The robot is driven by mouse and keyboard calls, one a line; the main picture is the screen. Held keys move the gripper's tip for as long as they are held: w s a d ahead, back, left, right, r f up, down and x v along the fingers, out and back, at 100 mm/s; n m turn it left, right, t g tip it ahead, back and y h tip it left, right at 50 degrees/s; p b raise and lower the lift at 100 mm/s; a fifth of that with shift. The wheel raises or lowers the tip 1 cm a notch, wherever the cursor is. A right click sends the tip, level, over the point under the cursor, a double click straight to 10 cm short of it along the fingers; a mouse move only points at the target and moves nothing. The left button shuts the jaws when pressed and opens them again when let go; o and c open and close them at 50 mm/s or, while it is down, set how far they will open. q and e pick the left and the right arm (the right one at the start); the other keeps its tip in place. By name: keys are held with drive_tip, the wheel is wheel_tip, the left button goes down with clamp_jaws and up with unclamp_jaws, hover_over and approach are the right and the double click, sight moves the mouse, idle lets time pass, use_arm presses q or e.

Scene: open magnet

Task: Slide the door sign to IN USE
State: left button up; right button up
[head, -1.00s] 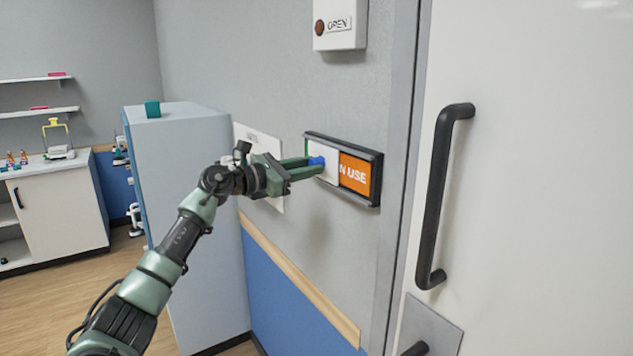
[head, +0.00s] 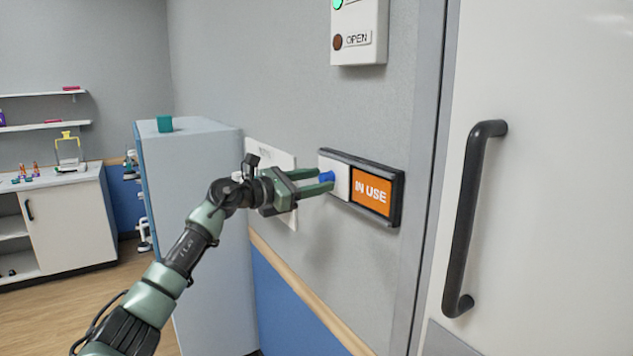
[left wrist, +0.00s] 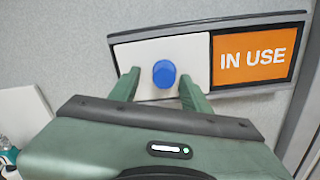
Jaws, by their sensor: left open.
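The door sign (head: 398,208) is a dark frame on the grey wall, left of the door. Its white slider (head: 338,172) covers the left part, and the orange panel (head: 371,192) on the right shows the full words IN USE. The slider has a blue knob (head: 327,177). My left gripper (head: 326,180) is at the knob with its jaws open. In the left wrist view the knob (left wrist: 164,74) stands between the two green fingertips (left wrist: 158,88), with gaps on both sides. My right gripper is not in view.
The white door with a black handle (head: 468,220) is to the right. A box with a lamp and the label OPEN (head: 359,30) is above the sign. A pale cabinet (head: 205,240) stands left, behind my arm. A white notice (head: 285,160) is partly hidden by my gripper.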

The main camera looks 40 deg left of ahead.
use_arm(q)
drive_tip(key=b+v, duration=0.4)
drive_tip(key=v, duration=0.3)
drive_tip(key=shift+s+a, duration=0.25)
drive_tip(key=shift+s, duration=0.05)
